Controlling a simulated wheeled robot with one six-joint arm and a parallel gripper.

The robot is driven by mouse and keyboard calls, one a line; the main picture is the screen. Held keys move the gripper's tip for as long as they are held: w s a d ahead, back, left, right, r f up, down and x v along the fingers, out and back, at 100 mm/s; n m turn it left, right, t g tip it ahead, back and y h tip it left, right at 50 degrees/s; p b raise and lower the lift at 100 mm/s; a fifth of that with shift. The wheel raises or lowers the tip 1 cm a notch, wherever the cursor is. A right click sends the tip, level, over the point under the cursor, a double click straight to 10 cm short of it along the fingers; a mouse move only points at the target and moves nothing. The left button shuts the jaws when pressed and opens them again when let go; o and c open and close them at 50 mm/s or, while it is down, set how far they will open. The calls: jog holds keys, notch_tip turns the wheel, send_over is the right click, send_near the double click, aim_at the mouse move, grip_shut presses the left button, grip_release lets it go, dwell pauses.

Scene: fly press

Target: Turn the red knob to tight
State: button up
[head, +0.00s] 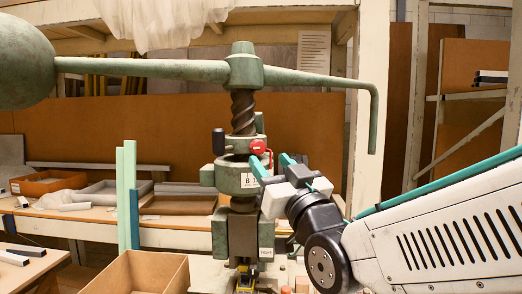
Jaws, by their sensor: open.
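The red knob (258,147) sits on the front of the green fly press (237,180), just below the threaded screw. It is small, so its setting cannot be read. My gripper (272,163) is in front of the press, with its teal fingers apart and the jaws open. The fingertips are close below and to the right of the knob. I cannot tell whether either finger touches it. The gripper holds nothing that I can see. A white label sits on the press below the knob.
The press's long handle (160,70) spans above, with a heavy ball (22,62) at left and a downturned end at right. A black lever (218,141) stands left of the knob. A cardboard box (138,275) is at front left. An orange tray (47,183) lies on the bench behind.

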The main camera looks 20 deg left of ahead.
aim_at(260, 148)
jog(key=x, duration=0.6)
jog(key=c, duration=0.9)
